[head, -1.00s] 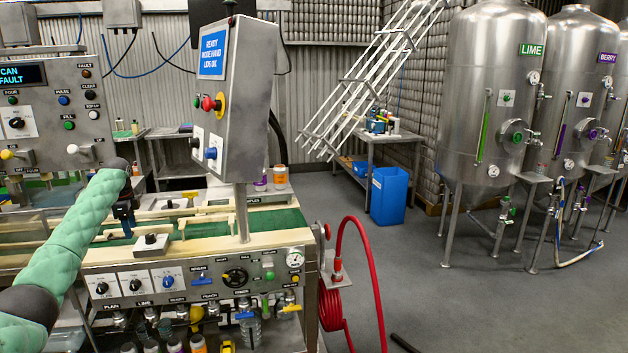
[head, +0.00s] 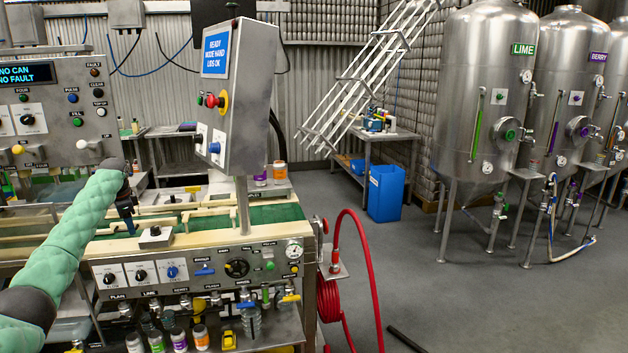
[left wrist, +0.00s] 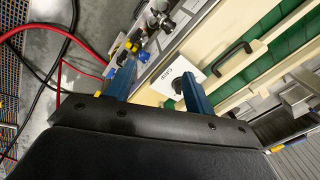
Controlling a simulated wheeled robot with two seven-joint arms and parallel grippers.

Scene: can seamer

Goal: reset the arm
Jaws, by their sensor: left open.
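My left arm comes in from the left in the head view, and its left gripper (head: 127,212) hangs fingers-down over the front of the seamer bench (head: 200,250), by a black knob on a white plate (head: 155,237). In the left wrist view the two blue fingers (left wrist: 157,88) stand apart with nothing between them. Past the fingers there is a white plate marked GRIP (left wrist: 182,72) with a dark knob, partly hidden by one finger. I cannot tell whether the fingers touch anything. My right gripper is not in view.
A control box (head: 237,100) on a post stands right of my left gripper. A panel (head: 60,110) reads "NO CAN, NO FAULT". A red hose (head: 372,270) hangs at the bench's right end. Steel tanks (head: 480,100) and a blue bin (head: 386,193) stand beyond open floor.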

